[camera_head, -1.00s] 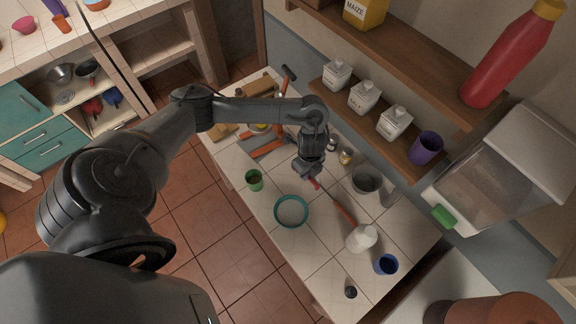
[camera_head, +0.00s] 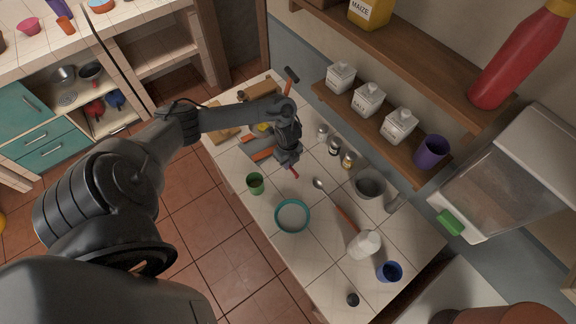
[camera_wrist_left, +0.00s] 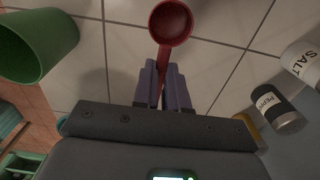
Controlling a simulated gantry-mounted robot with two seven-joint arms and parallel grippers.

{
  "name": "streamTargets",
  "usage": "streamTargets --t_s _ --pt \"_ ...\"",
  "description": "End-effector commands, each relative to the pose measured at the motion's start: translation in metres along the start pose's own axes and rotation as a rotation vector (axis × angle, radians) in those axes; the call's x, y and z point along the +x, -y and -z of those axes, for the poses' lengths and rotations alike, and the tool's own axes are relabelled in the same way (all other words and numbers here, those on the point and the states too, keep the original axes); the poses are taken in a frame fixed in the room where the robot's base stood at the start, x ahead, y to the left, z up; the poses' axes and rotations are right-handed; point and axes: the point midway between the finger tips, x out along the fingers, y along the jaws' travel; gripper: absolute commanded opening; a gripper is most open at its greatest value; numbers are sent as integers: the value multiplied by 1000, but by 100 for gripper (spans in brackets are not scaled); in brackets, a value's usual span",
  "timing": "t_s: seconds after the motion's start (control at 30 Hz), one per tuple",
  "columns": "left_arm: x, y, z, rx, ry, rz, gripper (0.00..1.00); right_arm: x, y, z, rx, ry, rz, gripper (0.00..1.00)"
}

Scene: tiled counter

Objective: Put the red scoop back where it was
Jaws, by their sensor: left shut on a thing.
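The red scoop (camera_wrist_left: 171,22) is in the left wrist view at the top middle, its bowl seen round and its handle running down between the fingers. My left gripper (camera_wrist_left: 163,86) is shut on the scoop's handle. In the head view the left gripper (camera_head: 288,157) is over the counter, and a small red part of the scoop (camera_head: 294,173) shows just below it. The gripper hides the rest of the scoop there. I cannot tell how high the scoop is above the tiles. My right gripper is not in view.
A green cup (camera_head: 255,184) and a teal-rimmed bowl (camera_head: 292,216) stand nearby. A spoon (camera_head: 333,200), a metal pot (camera_head: 370,184) and small shakers (camera_head: 335,148) are to the right. Orange-handled tools lie behind the gripper. Bare tiles show around the spoon.

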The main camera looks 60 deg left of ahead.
Motion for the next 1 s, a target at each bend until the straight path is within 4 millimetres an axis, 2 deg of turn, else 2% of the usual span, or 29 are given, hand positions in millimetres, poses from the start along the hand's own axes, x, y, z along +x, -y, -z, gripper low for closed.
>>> streamTargets --t_s 0.2,0.67,0.7,0.87,1.0 --pt "25 -1 0 -3 0 -3 0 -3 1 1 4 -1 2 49" --pt "33 -1 0 0 0 -1 0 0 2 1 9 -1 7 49" --pt "33 -1 0 -1 0 -1 14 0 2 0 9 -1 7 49" --pt "32 -1 1 -1 0 -1 38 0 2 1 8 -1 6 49" --pt "32 -1 1 -1 0 -1 38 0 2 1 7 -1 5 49"
